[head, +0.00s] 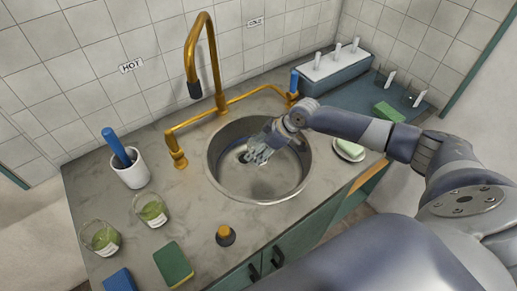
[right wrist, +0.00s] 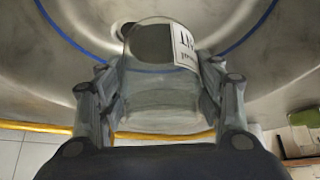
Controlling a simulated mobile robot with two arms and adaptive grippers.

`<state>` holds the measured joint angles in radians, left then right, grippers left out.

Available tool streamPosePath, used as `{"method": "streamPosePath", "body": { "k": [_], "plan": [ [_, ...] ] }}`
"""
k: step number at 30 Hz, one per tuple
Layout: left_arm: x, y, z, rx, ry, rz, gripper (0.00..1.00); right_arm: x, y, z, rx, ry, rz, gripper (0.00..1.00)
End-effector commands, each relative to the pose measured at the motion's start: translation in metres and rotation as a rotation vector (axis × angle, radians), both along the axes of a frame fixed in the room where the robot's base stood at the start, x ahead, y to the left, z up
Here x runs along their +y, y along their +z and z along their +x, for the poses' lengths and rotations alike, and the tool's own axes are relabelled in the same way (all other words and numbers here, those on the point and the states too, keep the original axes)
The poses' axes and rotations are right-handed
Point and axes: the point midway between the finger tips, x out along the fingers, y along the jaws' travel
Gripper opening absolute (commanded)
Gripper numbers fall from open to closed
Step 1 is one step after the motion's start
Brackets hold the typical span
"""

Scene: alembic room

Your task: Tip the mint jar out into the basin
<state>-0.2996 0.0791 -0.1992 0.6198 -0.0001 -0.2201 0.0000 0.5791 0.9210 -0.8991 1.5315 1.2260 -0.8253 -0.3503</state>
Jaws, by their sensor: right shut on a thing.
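My right gripper (head: 258,155) is inside the round steel basin (head: 214,172), low over its floor. In the right wrist view the gripper (right wrist: 160,115) is shut on a clear glass jar (right wrist: 155,85) with a white label (right wrist: 187,52). The label's text is cut off, so I cannot read which jar it is. The jar lies tilted with its far end toward the basin floor and drain (right wrist: 126,30). I see no green contents in it. My left gripper is not in view.
Two glass jars with green contents, one (head: 151,209) and another (head: 100,238), stand on the counter at left. A white cup (head: 131,172) holds a blue-handled tool. A brass faucet (head: 190,55) arches behind the basin. A green sponge (head: 173,263) lies in front.

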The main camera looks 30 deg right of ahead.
Motion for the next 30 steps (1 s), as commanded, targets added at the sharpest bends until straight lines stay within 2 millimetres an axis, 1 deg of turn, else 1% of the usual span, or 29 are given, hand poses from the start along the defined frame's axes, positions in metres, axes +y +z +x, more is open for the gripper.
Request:
{"method": "streamPosePath", "body": {
  "k": [1,6,16,21,25,30],
  "plan": [
    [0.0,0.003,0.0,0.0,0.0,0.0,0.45,0.001,0.004,0.002,0.0,-0.001,-0.001,0.21],
    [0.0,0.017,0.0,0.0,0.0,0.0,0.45,0.002,0.008,0.003,0.041,0.0,-0.038,0.21],
    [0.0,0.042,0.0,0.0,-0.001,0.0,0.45,0.002,0.01,0.003,0.16,0.0,-0.144,0.21],
    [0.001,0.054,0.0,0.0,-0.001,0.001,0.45,0.002,0.01,0.003,0.248,0.0,-0.225,0.21],
    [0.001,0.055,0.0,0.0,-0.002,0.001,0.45,0.001,0.008,0.002,0.309,-0.001,-0.278,0.21],
    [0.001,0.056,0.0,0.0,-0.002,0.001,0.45,0.0,0.006,0.001,0.334,-0.002,-0.299,0.21]
  ]
}}
